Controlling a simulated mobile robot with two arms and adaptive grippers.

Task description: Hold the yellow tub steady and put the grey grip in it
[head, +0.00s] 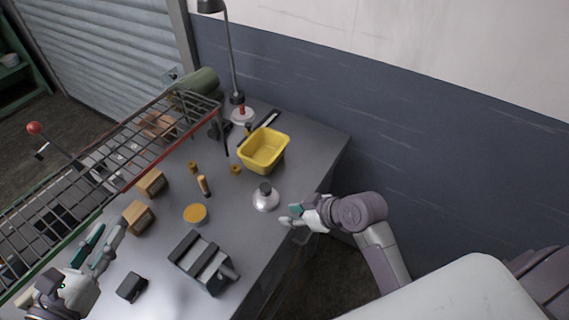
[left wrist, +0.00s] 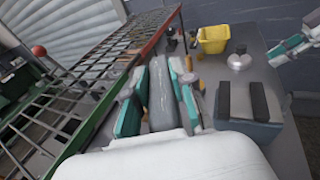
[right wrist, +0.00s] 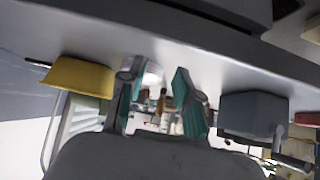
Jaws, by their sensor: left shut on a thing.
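The yellow tub (head: 264,150) stands upright near the back right of the grey table and looks empty. It also shows in the left wrist view (left wrist: 213,40) and the right wrist view (right wrist: 78,75). My left gripper (head: 106,237) is at the front left of the table, far from the tub. It is shut on the long grey grip (left wrist: 162,95), which lies between its teal fingers in the left wrist view. My right gripper (head: 290,215) is open and empty at the table's right edge, in front of the tub and apart from it.
A silver dome with a dark knob (head: 265,197) stands between my right gripper and the tub. A dark grey block with slots (head: 203,262) sits at the front. Wooden blocks (head: 138,217) and a yellow disc (head: 195,213) lie mid-table. A wire rack (head: 110,150) runs along the left.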

